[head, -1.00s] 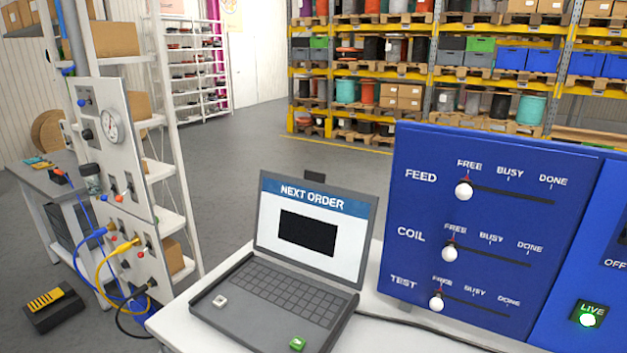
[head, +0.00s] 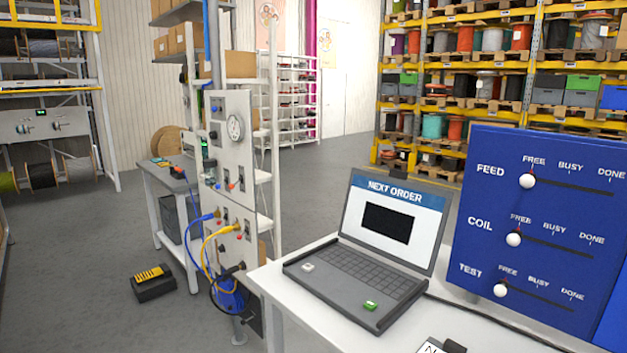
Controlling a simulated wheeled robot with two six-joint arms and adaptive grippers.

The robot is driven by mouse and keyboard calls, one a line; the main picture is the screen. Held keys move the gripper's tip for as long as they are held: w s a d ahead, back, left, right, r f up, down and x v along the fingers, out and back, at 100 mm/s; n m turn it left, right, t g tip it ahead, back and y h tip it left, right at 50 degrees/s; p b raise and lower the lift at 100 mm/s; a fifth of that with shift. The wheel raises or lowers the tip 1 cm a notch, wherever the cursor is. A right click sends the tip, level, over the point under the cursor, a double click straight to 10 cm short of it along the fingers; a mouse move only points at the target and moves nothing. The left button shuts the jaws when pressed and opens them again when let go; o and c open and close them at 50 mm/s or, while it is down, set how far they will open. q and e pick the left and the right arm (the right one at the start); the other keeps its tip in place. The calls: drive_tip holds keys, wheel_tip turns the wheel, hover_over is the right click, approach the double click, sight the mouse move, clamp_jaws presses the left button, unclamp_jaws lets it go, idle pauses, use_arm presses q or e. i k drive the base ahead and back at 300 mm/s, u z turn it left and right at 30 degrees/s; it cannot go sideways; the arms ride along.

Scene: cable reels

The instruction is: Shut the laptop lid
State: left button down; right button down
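The laptop stands open on the white table (head: 288,297). Its lid (head: 395,217) is upright, tilted slightly back, and the screen reads "NEXT ORDER" above a black box. Its grey keyboard base (head: 352,284) faces me, with a white key at the left and a green key at the front right. Neither of my grippers shows in the head view.
A blue panel (head: 540,215) with FEED, COIL and TEST sliders stands right of the laptop. A test panel (head: 228,150) with blue and yellow cables stands to the left.

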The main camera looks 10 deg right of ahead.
sight(398, 219)
drive_tip(key=u, duration=0.35)
drive_tip(key=k, duration=0.55)
drive_tip(key=u, duration=0.8)
drive_tip(key=i, duration=1.95)
drive_tip(key=z, duration=0.3)
drive_tip(key=i, duration=1.25)
drive_tip(key=z, duration=0.75)
drive_tip(key=i, duration=0.9)
drive_tip(key=z, duration=1.6)
drive_tip(key=i, duration=0.9)
drive_tip(key=z, duration=0.7)
